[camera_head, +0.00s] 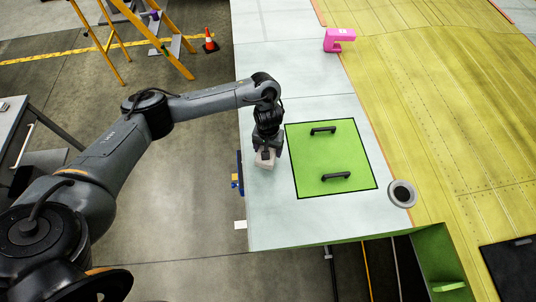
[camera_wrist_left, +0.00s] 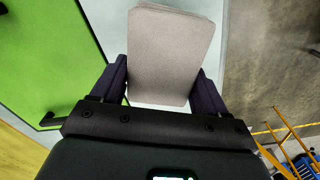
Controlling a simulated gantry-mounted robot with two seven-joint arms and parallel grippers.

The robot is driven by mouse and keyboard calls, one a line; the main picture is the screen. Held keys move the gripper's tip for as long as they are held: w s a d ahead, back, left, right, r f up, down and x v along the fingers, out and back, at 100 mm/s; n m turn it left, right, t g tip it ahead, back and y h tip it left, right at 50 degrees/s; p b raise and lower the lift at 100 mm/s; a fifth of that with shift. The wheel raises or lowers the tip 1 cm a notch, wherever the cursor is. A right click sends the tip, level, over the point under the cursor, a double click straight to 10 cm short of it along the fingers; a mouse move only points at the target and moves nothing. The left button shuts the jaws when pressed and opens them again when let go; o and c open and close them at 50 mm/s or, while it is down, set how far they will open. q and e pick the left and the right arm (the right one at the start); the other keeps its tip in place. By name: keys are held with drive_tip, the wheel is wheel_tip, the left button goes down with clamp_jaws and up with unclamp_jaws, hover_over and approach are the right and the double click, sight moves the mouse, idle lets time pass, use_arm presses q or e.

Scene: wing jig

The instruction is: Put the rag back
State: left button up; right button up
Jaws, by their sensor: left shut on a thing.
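The rag (camera_wrist_left: 172,55) is a light grey, folded pad with rounded corners. In the left wrist view it sits between the two fingers of my left gripper (camera_wrist_left: 165,85), which is shut on it. In the head view my left gripper (camera_head: 266,152) points down over the pale wing panel, left of the green hatch cover, with the rag (camera_head: 265,159) at its fingertips. I cannot tell whether the rag touches the panel. My right gripper is not in view.
The green hatch cover (camera_head: 333,161) with two black handles lies right of my left gripper. A round grey-rimmed item (camera_head: 402,194) and a pink tool (camera_head: 339,39) rest on the wing. A blue bracket (camera_head: 238,177) is at the panel's left edge.

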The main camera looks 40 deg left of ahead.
use_arm(q)
wheel_tip(320, 180, down, 2)
drive_tip(key=shift+f+b, duration=0.1)
drive_tip(key=shift+b, duration=0.25)
drive_tip(key=shift+f, duration=0.9)
drive_tip(key=shift+f, duration=0.15)
drive_tip(key=o, duration=1)
